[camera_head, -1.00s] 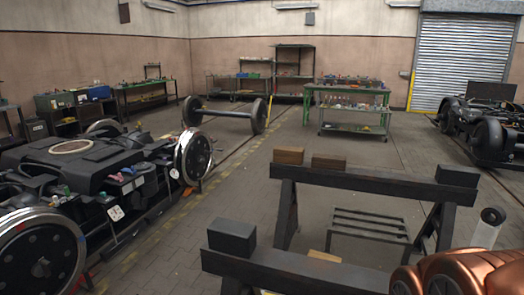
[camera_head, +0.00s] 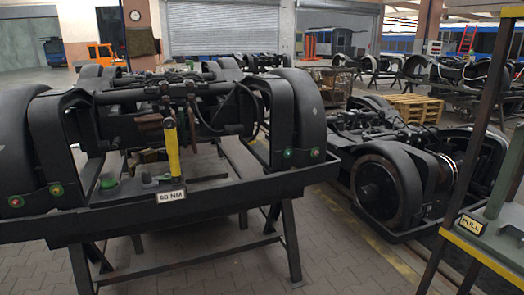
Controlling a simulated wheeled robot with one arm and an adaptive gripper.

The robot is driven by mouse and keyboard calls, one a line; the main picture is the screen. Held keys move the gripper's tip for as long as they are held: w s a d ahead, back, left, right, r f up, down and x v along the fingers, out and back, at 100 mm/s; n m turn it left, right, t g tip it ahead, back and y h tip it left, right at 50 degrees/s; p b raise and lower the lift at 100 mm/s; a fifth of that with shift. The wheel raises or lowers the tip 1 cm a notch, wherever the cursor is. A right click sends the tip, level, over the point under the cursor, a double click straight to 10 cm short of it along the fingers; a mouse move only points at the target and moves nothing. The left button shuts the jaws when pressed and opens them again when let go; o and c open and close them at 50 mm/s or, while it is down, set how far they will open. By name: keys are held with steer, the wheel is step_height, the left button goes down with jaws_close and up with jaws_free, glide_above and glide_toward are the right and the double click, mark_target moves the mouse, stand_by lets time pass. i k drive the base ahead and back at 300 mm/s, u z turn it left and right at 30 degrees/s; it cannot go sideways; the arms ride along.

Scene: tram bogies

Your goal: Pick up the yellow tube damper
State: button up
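A yellow tube (camera_head: 172,152), which looks like the tube damper, stands nearly upright at the front of a dark bogie frame (camera_head: 230,192). Its lower end is close above a white label reading "60 NM" (camera_head: 171,198). Its upper end meets a brownish fitting among dark rods and hoses. I cannot tell how it is fastened. My gripper is not in view.
The bogie frame rests on dark trestle legs (camera_head: 290,243) over paved floor. Another bogie (camera_head: 400,180) sits low at the right. A rack with a "PULL" label (camera_head: 470,225) stands at the near right. Paved floor (camera_head: 340,260) is clear between them.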

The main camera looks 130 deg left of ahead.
mark_target(171, 142)
steer(key=u, duration=5.4)
steer(key=i, duration=0.85)
steer(key=u, duration=0.7)
steer(key=i, duration=1.25)
steer(key=z, duration=0.9)
steer(key=i, duration=0.75)
steer(key=z, duration=0.5)
